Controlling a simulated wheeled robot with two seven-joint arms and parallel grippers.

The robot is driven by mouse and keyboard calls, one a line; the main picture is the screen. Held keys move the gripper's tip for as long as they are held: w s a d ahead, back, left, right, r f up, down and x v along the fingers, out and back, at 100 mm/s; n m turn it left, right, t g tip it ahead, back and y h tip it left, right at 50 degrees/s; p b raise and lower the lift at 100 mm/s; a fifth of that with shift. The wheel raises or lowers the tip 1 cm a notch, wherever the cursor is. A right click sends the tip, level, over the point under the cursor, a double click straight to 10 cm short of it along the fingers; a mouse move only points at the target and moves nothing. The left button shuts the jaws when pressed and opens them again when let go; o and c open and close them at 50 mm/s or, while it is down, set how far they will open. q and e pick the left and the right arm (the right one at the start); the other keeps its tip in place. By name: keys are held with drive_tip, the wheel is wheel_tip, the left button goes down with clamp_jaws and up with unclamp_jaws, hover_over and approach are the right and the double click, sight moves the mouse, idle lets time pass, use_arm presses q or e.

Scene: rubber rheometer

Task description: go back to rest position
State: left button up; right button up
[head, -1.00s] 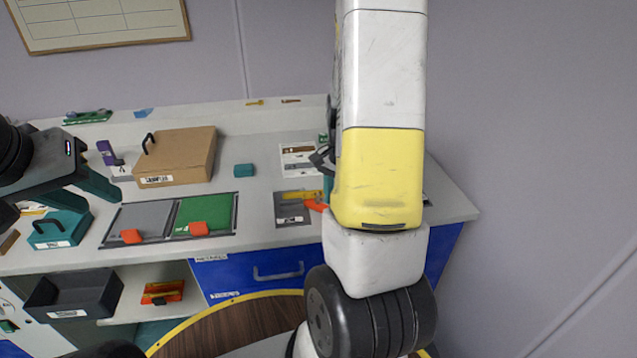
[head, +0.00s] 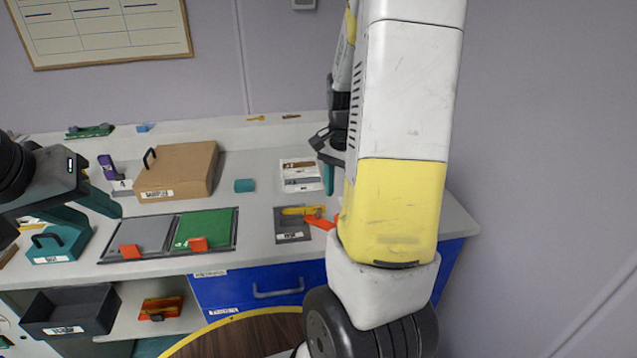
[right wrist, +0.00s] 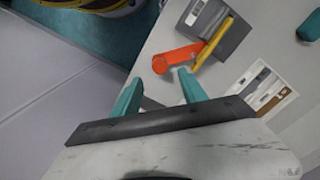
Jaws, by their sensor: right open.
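My right gripper (head: 328,180) is raised over the right part of the bench, partly hidden behind my own white and yellow arm. The right wrist view shows its two teal fingers (right wrist: 160,76) apart, with nothing held between them. An orange-red piece (right wrist: 172,60) and a yellow piece (right wrist: 212,43) lie beyond the fingertips at a dark grey labelled mat (right wrist: 228,32). My left gripper (head: 102,218) is at the left, above the bench near a teal box; its teal fingers look spread and empty.
The bench (head: 258,215) holds a brown box (head: 185,172), a teal box (head: 62,246), a grey and green panel pair (head: 205,230) with orange-red pieces, a small teal block (head: 244,186) and a card with strips (head: 300,175). A black bin (head: 70,312) is lower left.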

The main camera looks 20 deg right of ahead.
drive_tip(key=s+a+r+n+t+y, duration=0.1)
drive_tip(key=s+a+r+n+t, duration=0.2)
drive_tip(key=s+a+r+n, duration=0.3)
drive_tip(key=s+a+r+n+t+y, duration=0.1)
drive_tip(key=s+a+r+n+t, duration=0.2)
drive_tip(key=a+r, duration=0.8)
drive_tip(key=s+n, duration=0.2)
drive_tip(key=n, duration=0.1)
drive_tip(key=shift+s, duration=0.4)
